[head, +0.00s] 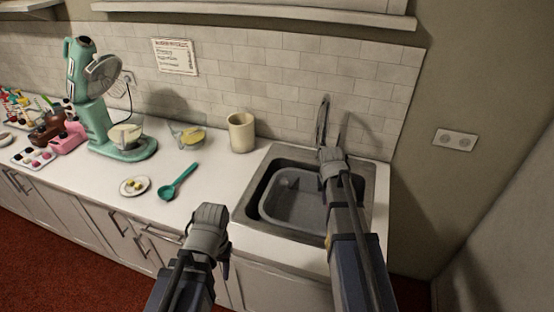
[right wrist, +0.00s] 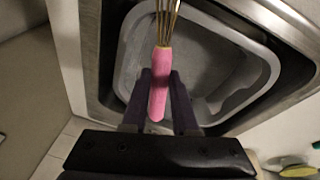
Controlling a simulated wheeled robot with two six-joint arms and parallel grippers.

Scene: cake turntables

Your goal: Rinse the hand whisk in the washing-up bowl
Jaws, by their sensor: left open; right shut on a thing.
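The washing-up bowl (head: 290,196) is a grey tub set in the sink at the right of the counter. My right gripper (head: 331,158) is over the right side of the bowl in the head view. In the right wrist view my right gripper (right wrist: 160,98) is shut on the pink handle of the hand whisk (right wrist: 160,70). The whisk's wires reach over the bowl and leave the top of the picture, so its tip is out of view. The head view hides the whisk behind my right arm. My left gripper (head: 210,215) is open and empty at the counter's front edge.
The sink (head: 244,206) has a tall tap (head: 322,122) at its back. A cream pot (head: 241,132) stands left of the sink. The counter front is partly clear.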

